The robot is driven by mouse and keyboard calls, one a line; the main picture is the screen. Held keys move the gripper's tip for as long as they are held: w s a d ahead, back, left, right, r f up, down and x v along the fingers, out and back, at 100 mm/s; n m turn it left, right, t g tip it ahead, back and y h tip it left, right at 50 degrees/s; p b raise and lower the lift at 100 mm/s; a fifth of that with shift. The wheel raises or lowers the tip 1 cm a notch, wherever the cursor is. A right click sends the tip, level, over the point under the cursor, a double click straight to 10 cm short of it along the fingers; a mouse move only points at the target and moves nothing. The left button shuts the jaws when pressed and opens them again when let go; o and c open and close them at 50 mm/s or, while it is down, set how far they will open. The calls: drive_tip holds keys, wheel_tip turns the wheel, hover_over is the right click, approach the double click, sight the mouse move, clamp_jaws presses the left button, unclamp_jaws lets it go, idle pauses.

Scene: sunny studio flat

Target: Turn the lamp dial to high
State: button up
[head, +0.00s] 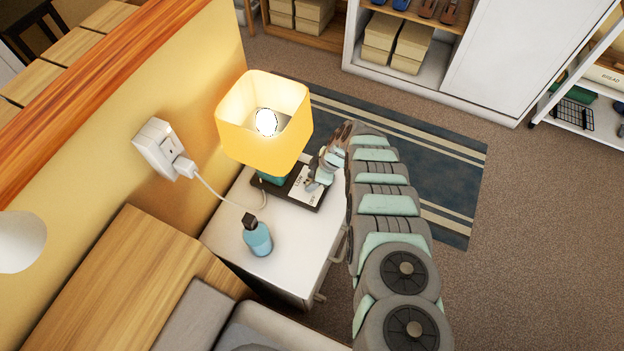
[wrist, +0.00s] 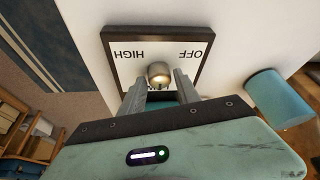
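The lamp has a yellow shade (head: 263,120) with a lit bulb and stands on a white nightstand (head: 235,240). Its dark base bears a white dial plate (head: 302,187). In the wrist view the plate (wrist: 128,43) reads HIGH on the left and OFF on the right, upside down. The round metallic dial knob (wrist: 159,72) sits at the plate's lower middle. My gripper (wrist: 162,84) has its fingers apart, one on each side of the knob, with small gaps showing. The knob's pointer and the lower plate are hidden. In the head view my gripper (head: 320,172) is over the plate.
A white cord (head: 215,192) runs from a wall outlet (head: 165,150) to the nightstand. Carpet and a striped rug (head: 450,165) lie clear to the right.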

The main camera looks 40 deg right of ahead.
clamp_jaws()
drive_tip(key=shift+f, duration=0.15)
idle(0.4)
